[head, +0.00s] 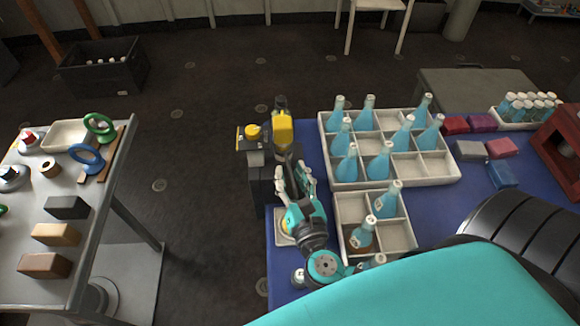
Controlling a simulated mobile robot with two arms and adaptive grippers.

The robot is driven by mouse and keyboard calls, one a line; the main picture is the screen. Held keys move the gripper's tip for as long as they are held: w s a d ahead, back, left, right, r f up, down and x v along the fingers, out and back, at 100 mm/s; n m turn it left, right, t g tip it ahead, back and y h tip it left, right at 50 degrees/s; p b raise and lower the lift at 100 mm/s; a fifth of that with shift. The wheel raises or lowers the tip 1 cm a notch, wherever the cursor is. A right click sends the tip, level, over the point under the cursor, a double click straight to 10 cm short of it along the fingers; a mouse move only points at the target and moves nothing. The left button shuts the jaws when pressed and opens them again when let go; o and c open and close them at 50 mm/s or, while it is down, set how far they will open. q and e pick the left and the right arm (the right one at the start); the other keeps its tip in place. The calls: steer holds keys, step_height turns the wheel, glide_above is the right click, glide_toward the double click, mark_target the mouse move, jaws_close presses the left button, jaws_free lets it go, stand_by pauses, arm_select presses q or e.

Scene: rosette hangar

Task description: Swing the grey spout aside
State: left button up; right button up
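A dispenser with a yellow head (283,130) and a dark body stands at the left edge of the blue table. A dark grey part, which looks like the spout, reaches from under the yellow head toward my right gripper (294,177). My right gripper points away from me, with its two fingers apart, one on each side of this dark part. I cannot tell whether either finger touches it. The gripper and the dark part overlap in this view, so the spout's tip is hard to make out. My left gripper is not in view.
A white crate (325,150) with blue bottles and a smaller crate (342,222) with bottles stand right of the gripper. Coloured blocks (502,147) lie farther right. A grey table (30,285) with blocks and handles stands at left, beyond open floor.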

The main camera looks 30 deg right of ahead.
steer(key=shift+s, duration=0.1)
steer(key=shift+c, duration=0.8)
jaws_close()
